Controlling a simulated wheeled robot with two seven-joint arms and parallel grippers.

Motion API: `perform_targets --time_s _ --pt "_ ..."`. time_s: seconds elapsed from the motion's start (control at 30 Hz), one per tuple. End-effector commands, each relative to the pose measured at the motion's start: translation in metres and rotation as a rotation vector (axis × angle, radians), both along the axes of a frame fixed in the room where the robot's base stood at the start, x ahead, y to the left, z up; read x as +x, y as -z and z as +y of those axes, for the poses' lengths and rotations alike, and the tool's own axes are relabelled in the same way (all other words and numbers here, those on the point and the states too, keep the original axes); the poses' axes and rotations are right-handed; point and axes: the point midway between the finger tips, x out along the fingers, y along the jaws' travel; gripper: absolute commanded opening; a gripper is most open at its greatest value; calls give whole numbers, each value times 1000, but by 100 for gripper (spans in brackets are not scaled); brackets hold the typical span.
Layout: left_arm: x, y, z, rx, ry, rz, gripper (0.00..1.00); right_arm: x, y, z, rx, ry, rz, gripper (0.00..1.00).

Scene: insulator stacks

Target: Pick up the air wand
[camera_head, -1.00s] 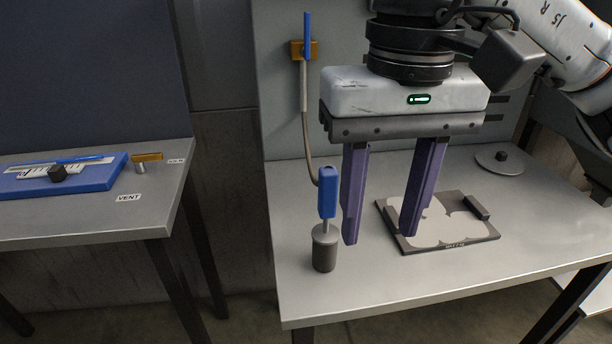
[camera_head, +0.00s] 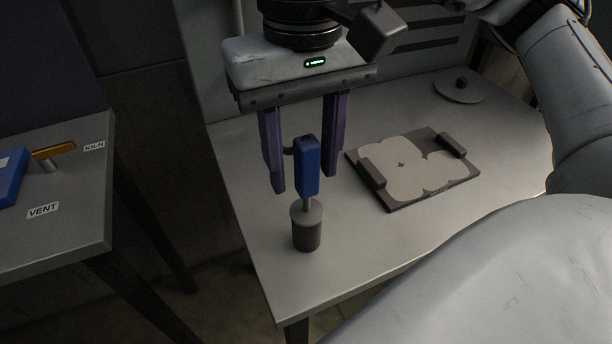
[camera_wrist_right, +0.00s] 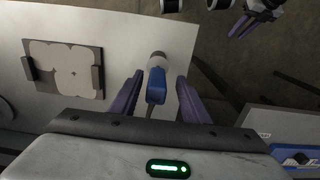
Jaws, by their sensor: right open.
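The air wand (camera_head: 307,166) has a blue handle and stands upright in a grey cylindrical holder (camera_head: 307,232) near the table's front left corner. A short piece of hose shows behind the handle. My right gripper (camera_head: 306,182) points down, open and empty. One finger is left of the handle and one right of it. In the right wrist view the wand (camera_wrist_right: 156,86) also lies between the two fingertips (camera_wrist_right: 158,88). I cannot tell how deep the handle is between them. My left gripper (camera_wrist_right: 243,22) shows small at the top right of that view; its opening is unclear.
A dark plate with a pale blotched surface (camera_head: 405,178) and raised end blocks lies right of the wand. A round disc with a knob (camera_head: 459,88) is at the back right. A separate bench (camera_head: 75,220) with VENT and KILN labels stands left, across a gap.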

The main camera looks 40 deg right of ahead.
Motion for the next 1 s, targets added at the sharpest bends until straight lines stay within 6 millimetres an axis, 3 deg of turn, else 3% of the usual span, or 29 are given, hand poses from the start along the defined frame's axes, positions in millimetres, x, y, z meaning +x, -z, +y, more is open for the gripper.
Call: perform_targets --time_s 0.27,0.57,0.83,1.0 --pt "6 -3 0 -3 -1 -16 31 -1 40 -6 -2 0 0 42" --pt "7 -4 0 -3 0 -20 31 0 44 -5 1 0 -2 42" --pt "7 -3 0 -1 0 -19 31 0 44 -5 1 0 -2 0" --pt "7 -3 1 -1 1 -17 31 0 44 -5 1 0 -2 0"
